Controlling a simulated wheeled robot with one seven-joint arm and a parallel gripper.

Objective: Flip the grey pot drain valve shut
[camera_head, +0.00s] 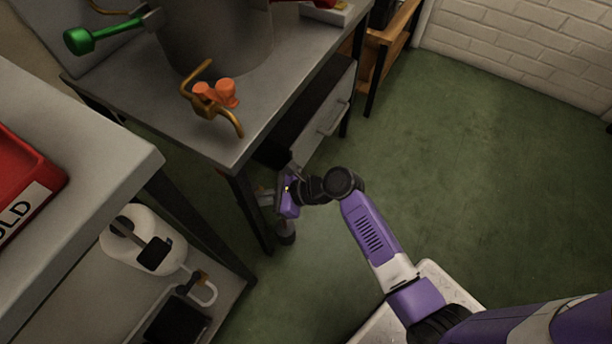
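The grey pot (215,40) stands on the metal table at the top, its upper part cut off by the frame. A valve with a green-ended handle (78,40) sticks out to the pot's left; its handle points left, and I cannot tell whether the valve is open or shut. A brass fitting with curved arms (230,122) and orange caps (225,92) is in front of the pot. My gripper (285,212) is low beside the table's front leg, below the tabletop and well away from the valve. Its fingers are small and partly hidden, so their opening is unclear.
The metal table (205,145) has a drawer (325,125) and dark legs near my gripper. Green floor (480,170) is clear at right.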

